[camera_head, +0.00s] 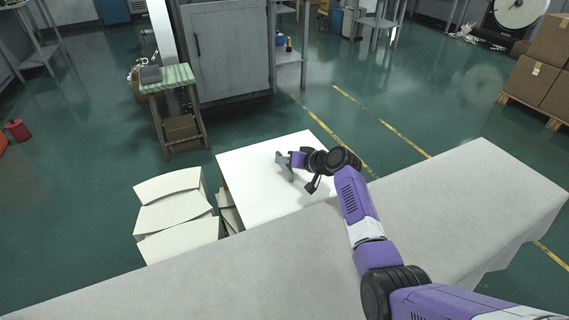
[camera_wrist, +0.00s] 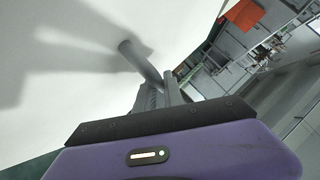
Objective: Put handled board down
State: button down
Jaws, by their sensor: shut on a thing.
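The handled board (camera_head: 248,180) is a flat white panel beyond the far edge of the pale table, in the middle of the head view. My gripper (camera_head: 289,160) is over its upper face and shut on its grey handle. In the wrist view the board's white face (camera_wrist: 60,110) fills the left side, with my gripper's shadow on it. The grey bar-like handle (camera_wrist: 135,57) runs to my gripper's fingers (camera_wrist: 158,95). My arm covers part of the board's right side. I cannot tell whether the board rests on something or hangs just above it.
A pale covered table (camera_head: 470,210) spans the foreground and is bare. Stacks of white sheets (camera_head: 172,205) stand on the floor left of the board. A green-topped stand (camera_head: 168,80) and a grey cabinet (camera_head: 230,50) stand behind. Cardboard boxes (camera_head: 540,75) sit on a pallet at right.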

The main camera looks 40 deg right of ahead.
jog(key=shift+f, duration=0.1)
jog(key=c, duration=1.5)
grip_release()
jog(key=shift+o, duration=0.2)
jog(key=a+p+v, duration=0.1)
jog(key=p+v, duration=0.2)
jog(key=v, duration=0.9)
jog(key=shift+d, duration=0.5)
